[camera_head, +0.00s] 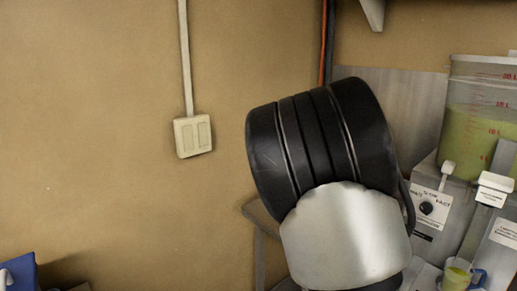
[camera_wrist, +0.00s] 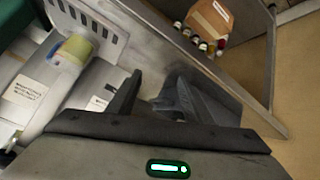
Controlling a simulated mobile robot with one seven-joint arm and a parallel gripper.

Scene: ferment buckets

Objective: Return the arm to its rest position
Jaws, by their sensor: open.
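My gripper (camera_wrist: 153,93) shows in the wrist view with its two dark fingers apart and nothing between them. It points down past a grey metal counter edge. In the head view, my black and silver arm fills the middle and the gripper itself is hidden or out of frame. A cup with yellow-green contents (camera_head: 457,276) stands at the lower right of the head view, apart from the arm. What looks like the same cup is at the upper left in the wrist view (camera_wrist: 73,49).
A brown box (camera_wrist: 209,18) and several small bottles are on a lower surface. A blue object (camera_head: 20,272) is at lower left. The wall area at left is clear.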

